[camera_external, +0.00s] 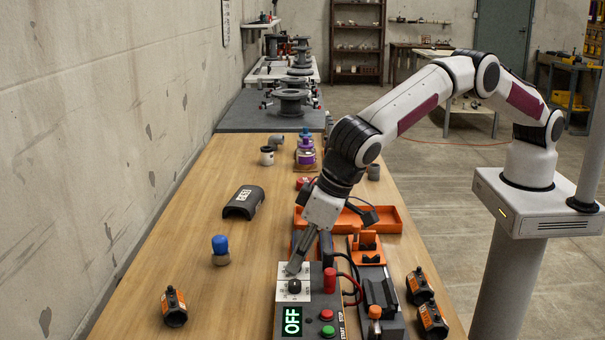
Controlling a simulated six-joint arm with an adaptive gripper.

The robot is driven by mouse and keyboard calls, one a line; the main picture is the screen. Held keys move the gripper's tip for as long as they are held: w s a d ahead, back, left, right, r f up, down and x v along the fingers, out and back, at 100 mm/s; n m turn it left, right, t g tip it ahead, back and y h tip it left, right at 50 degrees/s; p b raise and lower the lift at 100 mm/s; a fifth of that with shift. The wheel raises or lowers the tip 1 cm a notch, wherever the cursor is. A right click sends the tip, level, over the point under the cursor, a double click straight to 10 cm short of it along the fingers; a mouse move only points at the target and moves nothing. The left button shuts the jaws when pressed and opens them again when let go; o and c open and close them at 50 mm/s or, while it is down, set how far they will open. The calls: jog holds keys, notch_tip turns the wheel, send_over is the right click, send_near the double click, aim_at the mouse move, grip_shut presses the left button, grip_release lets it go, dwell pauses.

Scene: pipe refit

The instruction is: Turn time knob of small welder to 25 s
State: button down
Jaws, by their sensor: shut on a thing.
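The small welder (308,312) is a grey box at the front of the table. The dial marks are too small to read, so I cannot tell the time setting or which knob is labelled time.
Beside the knobs are a red cylinder (330,280), a red button (327,315) and a green button (328,331). Cables and a clamp fixture (380,292) lie to the right. Black fittings (419,287) stand further right. An orange tray (385,218) lies behind. The table's left side is mostly clear.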

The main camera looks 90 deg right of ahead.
dwell(0.3)
jog(key=c, duration=1.9)
grip_release()
jog(key=shift+r, duration=0.15)
jog(key=shift+v, duration=0.85)
jog(key=s+r, duration=0.2)
jog(key=shift+a+r, duration=0.25)
jog(key=shift+r, duration=0.1)
jog(key=s+a, duration=0.2)
jog(key=s, duration=0.9)
jog(key=shift+a, duration=0.4)
